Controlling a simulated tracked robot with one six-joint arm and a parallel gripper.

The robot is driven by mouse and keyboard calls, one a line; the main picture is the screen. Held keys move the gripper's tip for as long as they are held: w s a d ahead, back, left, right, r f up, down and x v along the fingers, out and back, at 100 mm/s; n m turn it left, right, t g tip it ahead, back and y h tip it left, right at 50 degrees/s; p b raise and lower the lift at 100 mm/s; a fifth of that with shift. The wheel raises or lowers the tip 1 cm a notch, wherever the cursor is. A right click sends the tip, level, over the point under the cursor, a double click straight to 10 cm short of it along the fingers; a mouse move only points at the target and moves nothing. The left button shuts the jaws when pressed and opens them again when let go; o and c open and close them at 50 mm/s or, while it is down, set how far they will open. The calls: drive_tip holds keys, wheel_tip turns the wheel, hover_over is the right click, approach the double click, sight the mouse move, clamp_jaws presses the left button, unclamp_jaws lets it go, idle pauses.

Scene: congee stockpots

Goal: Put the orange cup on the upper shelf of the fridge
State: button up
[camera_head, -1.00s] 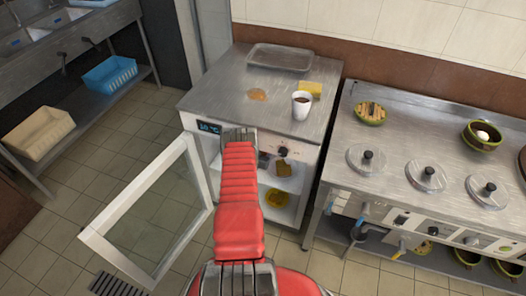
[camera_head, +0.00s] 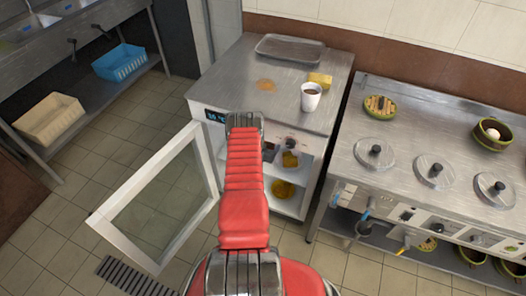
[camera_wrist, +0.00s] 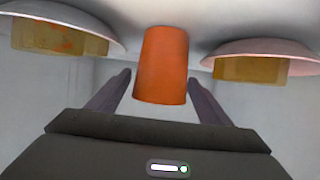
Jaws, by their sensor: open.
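The fridge (camera_head: 222,72) stands open, its glass door (camera_head: 160,205) swung out to the left. My arm reaches into its front, and the arm hides my fingertips and the orange cup in the head view. The wrist view appears upside down. There, the orange cup (camera_wrist: 161,65) stands on a white shelf surface (camera_wrist: 203,18) between two plates. My gripper (camera_wrist: 158,88) is open, with one finger on each side of the cup and a visible gap on both sides. I cannot tell which shelf this is.
In the wrist view, a left plate (camera_wrist: 85,18) and a right plate (camera_wrist: 270,45) carry yellow-brown blocks close to the cup. A white cup (camera_head: 311,97), a yellow sponge-like block (camera_head: 320,79) and a tray (camera_head: 290,47) are on the fridge top. A stove counter (camera_head: 400,130) stands right.

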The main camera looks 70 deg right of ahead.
drive_tip(key=v, duration=0.9)
drive_tip(key=shift+a+r, duration=0.15)
drive_tip(key=shift+a, duration=0.2)
idle(0.7)
